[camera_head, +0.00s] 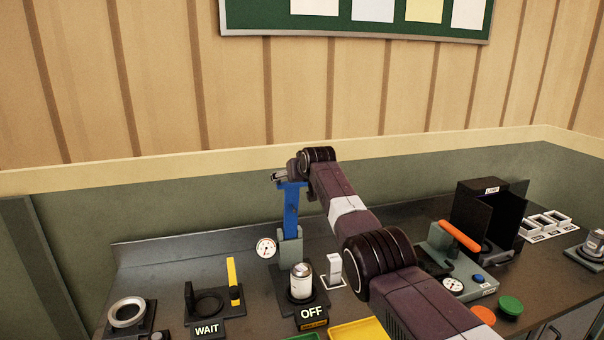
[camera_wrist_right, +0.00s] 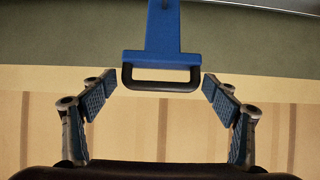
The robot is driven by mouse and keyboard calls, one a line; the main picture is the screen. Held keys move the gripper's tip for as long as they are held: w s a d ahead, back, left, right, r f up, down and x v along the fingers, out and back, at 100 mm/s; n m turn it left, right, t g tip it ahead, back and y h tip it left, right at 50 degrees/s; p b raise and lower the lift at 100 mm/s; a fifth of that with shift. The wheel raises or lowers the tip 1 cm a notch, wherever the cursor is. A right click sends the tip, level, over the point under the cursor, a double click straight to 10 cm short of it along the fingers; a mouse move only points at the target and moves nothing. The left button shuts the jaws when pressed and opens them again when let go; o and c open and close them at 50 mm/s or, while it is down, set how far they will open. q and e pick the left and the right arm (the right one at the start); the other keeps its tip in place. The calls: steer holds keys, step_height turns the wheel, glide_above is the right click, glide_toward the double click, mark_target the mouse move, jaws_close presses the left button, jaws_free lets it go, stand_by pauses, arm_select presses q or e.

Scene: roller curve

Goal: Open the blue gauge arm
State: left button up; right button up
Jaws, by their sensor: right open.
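The blue gauge arm (camera_head: 291,214) stands upright at the middle of the bench, rising from a grey-green bracket (camera_head: 290,247) with a white round gauge (camera_head: 266,249) on its left. My right gripper (camera_head: 279,178) is at the top of the blue arm. In the right wrist view, the blue arm (camera_wrist_right: 162,32) ends in a black bar handle (camera_wrist_right: 161,86). The open fingers of my right gripper (camera_wrist_right: 160,80) are on either side of the handle, with gaps visible at both ends. My left gripper is not in view.
A can (camera_head: 301,284) stands in front of the bracket, behind an OFF sign (camera_head: 311,313). A WAIT sign (camera_head: 207,330) and yellow lever (camera_head: 233,279) are left. A device with an orange handle (camera_head: 459,236) and a black box (camera_head: 483,205) stand right. The wall is behind.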

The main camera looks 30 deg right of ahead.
steer(key=v, duration=1.1)
steer(key=shift+s, duration=0.35)
steer(key=shift+d+r, duration=0.15)
stand_by(0.3)
